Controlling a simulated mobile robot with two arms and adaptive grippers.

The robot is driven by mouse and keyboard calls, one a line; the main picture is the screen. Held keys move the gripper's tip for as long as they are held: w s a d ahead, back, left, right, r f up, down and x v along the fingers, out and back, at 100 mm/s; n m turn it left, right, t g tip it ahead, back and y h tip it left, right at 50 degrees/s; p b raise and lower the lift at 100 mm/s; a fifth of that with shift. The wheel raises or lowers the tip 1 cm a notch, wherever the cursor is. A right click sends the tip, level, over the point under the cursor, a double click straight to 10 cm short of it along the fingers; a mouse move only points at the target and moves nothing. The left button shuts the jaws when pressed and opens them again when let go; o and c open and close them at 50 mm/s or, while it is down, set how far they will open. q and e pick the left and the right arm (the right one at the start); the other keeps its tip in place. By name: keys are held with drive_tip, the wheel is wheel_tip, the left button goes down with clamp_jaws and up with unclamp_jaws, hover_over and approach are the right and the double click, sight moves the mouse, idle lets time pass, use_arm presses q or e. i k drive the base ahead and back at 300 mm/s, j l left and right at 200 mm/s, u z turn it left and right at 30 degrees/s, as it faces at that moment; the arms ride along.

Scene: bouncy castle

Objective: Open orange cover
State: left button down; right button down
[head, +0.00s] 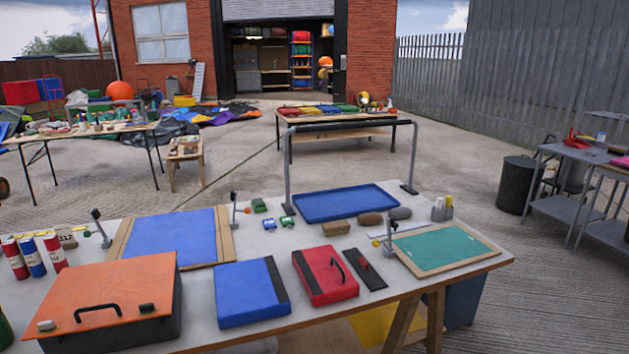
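The orange cover (112,287) lies at the front left of the near table, on top of a dark grey box (135,335). Neither of my grippers shows in the head view.
On the near table (250,245) are a blue case (250,291), a red case (325,274), a blue tray (345,202), a green board (443,248) and a blue panel (175,236). Red and blue cans (32,256) stand behind the cover's left.

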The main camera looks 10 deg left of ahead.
sight(85, 297)
drive_tip(key=u, duration=1.4)
